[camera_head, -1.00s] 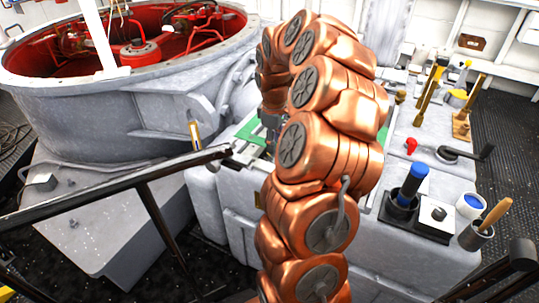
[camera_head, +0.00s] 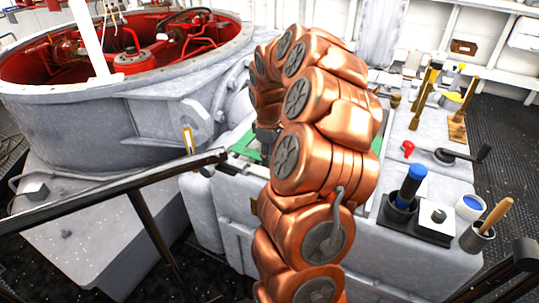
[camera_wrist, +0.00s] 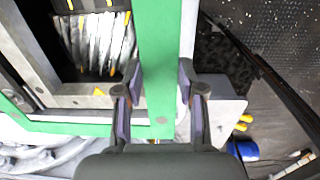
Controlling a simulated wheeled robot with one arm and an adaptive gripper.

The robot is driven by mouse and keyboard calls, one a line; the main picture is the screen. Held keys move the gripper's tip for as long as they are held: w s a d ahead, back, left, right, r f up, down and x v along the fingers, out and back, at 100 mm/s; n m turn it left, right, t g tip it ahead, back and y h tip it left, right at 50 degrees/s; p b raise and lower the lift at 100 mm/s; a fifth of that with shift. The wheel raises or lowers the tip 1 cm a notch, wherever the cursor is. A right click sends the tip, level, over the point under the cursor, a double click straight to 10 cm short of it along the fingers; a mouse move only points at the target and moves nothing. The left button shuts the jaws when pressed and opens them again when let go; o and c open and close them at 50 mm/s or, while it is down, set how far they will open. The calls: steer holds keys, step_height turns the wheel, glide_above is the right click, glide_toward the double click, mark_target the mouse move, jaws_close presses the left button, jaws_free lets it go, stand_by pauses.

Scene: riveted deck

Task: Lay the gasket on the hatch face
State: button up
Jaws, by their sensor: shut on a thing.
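The green gasket (camera_wrist: 158,45) is a flat strip or frame, with one side running between my fingers in the wrist view. My gripper (camera_wrist: 158,108) is shut on this side, with one finger on each edge. Green (camera_wrist: 90,127) also runs across the lower left; I cannot tell whether it all belongs to one piece. Beside it is a grey-framed opening (camera_wrist: 70,97) with bundled pale cables inside, seemingly the hatch. In the head view, green (camera_head: 246,146) shows at the grey housing (camera_head: 215,205), left of my copper arm, which hides most of the hatch and gripper.
A large grey drum with a red inside (camera_head: 150,125) stands at the left. A black rail (camera_head: 110,188) crosses in front. On the housing's right are a blue-handled tool (camera_head: 412,185), a black crank (camera_head: 460,155) and brass-coloured tools (camera_head: 422,100).

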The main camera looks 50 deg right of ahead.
steer(key=shift+f+b, duration=1.15)
steer(key=shift+f, duration=1.75)
steer(key=o, duration=1.1)
step_height(320, 180, up, 11)
steer(key=shift+a+f, duration=0.1)
steer(key=shift+a, duration=0.05)
steer(key=shift+a+r, duration=0.1)
steer(key=shift+r, duration=0.5)
